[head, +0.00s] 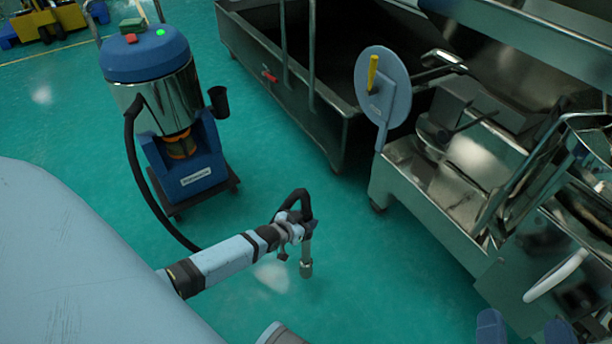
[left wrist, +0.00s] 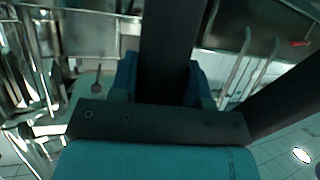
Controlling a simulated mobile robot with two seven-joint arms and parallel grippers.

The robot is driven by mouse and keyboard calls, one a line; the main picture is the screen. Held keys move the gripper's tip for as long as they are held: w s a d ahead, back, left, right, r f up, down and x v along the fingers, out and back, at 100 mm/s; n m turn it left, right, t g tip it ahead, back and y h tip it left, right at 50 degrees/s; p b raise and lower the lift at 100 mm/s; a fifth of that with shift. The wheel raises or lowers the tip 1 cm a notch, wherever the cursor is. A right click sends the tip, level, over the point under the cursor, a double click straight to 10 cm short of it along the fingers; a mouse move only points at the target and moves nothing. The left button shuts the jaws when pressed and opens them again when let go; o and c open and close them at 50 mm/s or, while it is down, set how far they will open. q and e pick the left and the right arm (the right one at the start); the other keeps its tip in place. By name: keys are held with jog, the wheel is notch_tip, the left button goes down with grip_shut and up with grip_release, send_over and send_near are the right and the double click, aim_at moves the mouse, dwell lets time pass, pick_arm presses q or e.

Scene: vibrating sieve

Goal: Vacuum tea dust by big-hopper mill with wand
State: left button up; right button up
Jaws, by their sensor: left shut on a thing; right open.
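The wand (head: 306,262) has a black curved handle and a short metal tube pointing down above the green floor. My left gripper (head: 300,232) is shut on its handle; in the left wrist view the dark wand (left wrist: 172,50) passes between two blue fingers. The vacuum (head: 160,110), with a blue lid, steel drum and green light, stands at left; its black hose runs down behind my left arm. A shiny steel machine (head: 450,190), possibly the mill, stands at right. My right gripper (head: 525,330) is open at the bottom right edge. I cannot make out tea dust for certain.
A pale floor patch (head: 272,274) near the wand may be glare. A large dark steel bin (head: 335,125) stands at the back beside the machine. A round grey disc (head: 382,85) with a yellow handle rises from the machine. Floor between vacuum and bin is clear.

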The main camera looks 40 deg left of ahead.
aim_at(306, 212)
pick_arm(q)
notch_tip(306, 212, up, 2)
jog(key=shift+r+p, duration=0.1)
jog(key=shift+p, duration=0.7)
jog(key=shift+r+p, duration=0.85)
jog(key=shift+p, duration=0.05)
pick_arm(e)
jog(key=shift+d+f+g+h, duration=0.4)
jog(key=shift+d+f+h, duration=0.35)
jog(key=shift+f+h, duration=0.05)
pick_arm(q)
jog(key=shift+r, duration=0.1)
pick_arm(e)
jog(key=shift+w, duration=0.1)
